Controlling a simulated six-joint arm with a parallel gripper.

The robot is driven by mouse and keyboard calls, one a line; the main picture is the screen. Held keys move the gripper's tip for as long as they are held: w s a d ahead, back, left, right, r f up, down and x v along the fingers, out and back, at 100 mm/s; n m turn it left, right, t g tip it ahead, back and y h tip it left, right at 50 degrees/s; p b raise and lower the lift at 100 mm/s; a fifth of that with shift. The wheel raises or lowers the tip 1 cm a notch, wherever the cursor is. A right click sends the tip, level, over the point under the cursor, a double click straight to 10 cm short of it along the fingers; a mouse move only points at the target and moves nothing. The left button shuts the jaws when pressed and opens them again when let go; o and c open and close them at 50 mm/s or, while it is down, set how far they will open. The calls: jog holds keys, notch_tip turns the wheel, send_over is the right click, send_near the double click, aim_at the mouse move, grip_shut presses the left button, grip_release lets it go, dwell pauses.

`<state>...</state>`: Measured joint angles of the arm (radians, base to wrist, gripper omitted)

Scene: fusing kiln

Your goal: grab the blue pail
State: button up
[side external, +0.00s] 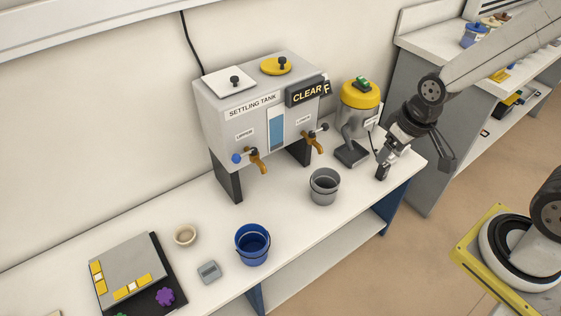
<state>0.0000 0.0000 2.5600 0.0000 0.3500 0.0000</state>
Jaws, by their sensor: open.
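The blue pail (252,246) stands upright on the white bench, near its front edge, left of centre in the side external view. Its open top shows a dark blue inside. My gripper (382,172) is at the right end of the bench, pointing down, well to the right of the blue pail and apart from it. It is open, and I see nothing between its fingers. A grey pail (324,187) stands on the bench between my gripper and the blue pail.
A settling tank (240,135) with two brown taps stands behind the pails. A yellow-topped machine (358,110) is beside my gripper. A small grey device (209,271), a beige bowl (185,235) and a dark board (168,262) with a purple piece lie left of the blue pail.

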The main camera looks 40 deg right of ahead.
jog(key=shift+c, duration=0.2)
jog(key=c, duration=0.3)
dwell(0.3)
jog(key=w+a+f+n+t+y, duration=0.25)
jog(key=w+a+f+t, duration=0.25)
jog(key=w+a+f, duration=0.9)
jog(key=s+a+f+n+t+y, duration=0.1)
jog(key=s+a+f, duration=0.1)
jog(key=a+f, duration=0.2)
jog(key=s+a+f+n+t+y, duration=0.1)
jog(key=s+a+f+t, duration=0.1)
jog(key=a+f, duration=0.2)
jog(key=s+a+f+n+t+y, duration=0.1)
jog(key=a+f, duration=0.3)
jog(key=f, duration=0.4)
jog(key=shift+s+a+f+t, duration=0.1)
jog(key=shift+s+t, duration=0.3)
jog(key=shift+s, duration=0.05)
